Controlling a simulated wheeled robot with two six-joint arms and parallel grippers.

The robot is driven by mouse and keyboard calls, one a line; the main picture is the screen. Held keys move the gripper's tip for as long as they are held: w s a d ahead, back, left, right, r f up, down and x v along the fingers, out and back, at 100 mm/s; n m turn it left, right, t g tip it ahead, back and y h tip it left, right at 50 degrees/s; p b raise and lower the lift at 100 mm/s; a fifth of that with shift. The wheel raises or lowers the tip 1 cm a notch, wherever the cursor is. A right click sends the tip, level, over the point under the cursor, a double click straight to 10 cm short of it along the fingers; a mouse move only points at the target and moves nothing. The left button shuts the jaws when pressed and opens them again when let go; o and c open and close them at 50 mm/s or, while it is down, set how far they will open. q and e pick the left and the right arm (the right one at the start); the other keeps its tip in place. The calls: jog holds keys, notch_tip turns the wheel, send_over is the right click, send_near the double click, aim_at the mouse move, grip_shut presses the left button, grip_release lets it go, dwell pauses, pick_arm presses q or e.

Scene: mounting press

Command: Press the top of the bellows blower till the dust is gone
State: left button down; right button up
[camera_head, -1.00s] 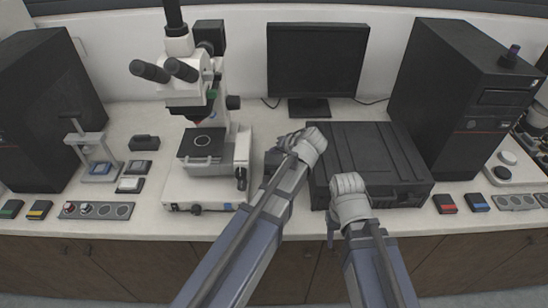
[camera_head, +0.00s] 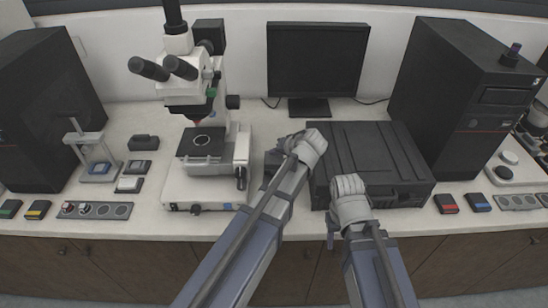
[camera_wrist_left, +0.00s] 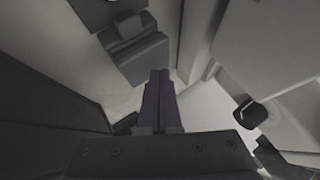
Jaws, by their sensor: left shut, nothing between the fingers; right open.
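I cannot pick out the bellows blower with certainty in either view. A dark stepped block (camera_wrist_left: 140,55) lies just beyond my left fingertips in the left wrist view. A dark block also shows in the head view (camera_head: 272,160), between the microscope and the flat black case. My left gripper (camera_head: 292,143) is over the left edge of that case, partly hidden by its own wrist. In the left wrist view its purple-grey fingers (camera_wrist_left: 159,75) are shut together with nothing between them. My right gripper (camera_head: 348,187) is open at the case's front edge; its fingertips are mostly hidden. I can make out no dust.
A white microscope (camera_head: 200,185) stands left of my left gripper. The flat black case (camera_head: 375,150) lies under and beyond the grippers, with a monitor (camera_head: 318,60) behind. Black towers stand left (camera_head: 40,110) and right (camera_head: 465,100). A small press (camera_head: 95,150) stands left.

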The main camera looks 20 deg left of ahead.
aim_at(275, 159)
pick_arm(q)
jog(key=shift+f+b, duration=0.8)
dwell(0.6)
jog(key=shift+r, duration=0.15)
jog(key=shift+r+p, duration=1.1)
jog(key=shift+p, duration=0.15)
notch_tip(275, 159, up, 5)
jog(key=p, duration=0.5)
dwell(0.7)
